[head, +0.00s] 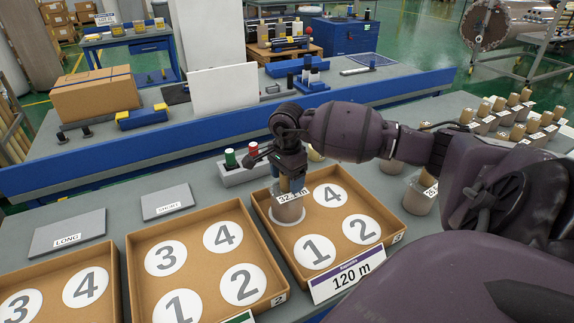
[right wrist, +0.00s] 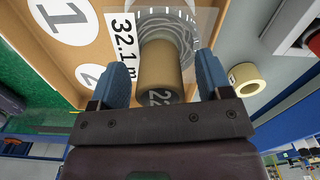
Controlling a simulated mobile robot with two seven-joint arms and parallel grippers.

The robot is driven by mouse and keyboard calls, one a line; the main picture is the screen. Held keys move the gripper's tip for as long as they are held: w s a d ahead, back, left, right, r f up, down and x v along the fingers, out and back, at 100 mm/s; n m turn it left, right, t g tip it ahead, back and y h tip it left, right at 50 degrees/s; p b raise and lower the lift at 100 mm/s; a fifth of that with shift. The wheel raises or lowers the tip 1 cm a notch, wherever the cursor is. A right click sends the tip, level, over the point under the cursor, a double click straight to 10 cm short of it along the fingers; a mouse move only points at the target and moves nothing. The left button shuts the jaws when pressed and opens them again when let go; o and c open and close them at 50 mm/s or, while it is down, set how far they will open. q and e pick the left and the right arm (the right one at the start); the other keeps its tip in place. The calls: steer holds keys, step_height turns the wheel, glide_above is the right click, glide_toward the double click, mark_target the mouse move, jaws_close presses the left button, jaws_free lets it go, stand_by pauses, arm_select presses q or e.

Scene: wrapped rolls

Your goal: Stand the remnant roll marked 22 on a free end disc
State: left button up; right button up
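The remnant roll marked 22 (head: 287,209) stands upright on a white disc in the right-hand tray (head: 386,245); its tag reads 32.1 m. That disc's number is hidden. In the right wrist view the roll's tan core (right wrist: 160,68) shows 22 on its end, with clear wrap around its lower part. My right gripper (head: 291,182) is over the roll. Its blue fingers (right wrist: 162,82) are on either side of the core, with gaps visible, so it looks open. Discs 4 (head: 330,195), 1 (head: 315,251) and 2 (head: 361,229) in this tray are bare. My left gripper is out of view.
The middle tray (head: 270,232) has bare discs, as does the visible part of the left tray (head: 117,281). LONG (head: 67,236) and SHORT (head: 167,202) plates lie behind. A 120 m sign (head: 347,276) fronts the right tray. Another roll (head: 419,193) and several more stand right.

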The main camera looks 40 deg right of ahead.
stand_by(0.3)
step_height(320, 180, up, 10)
steer(key=shift+f, duration=0.25)
steer(key=shift+r, duration=0.65)
steer(key=shift+s, duration=0.1)
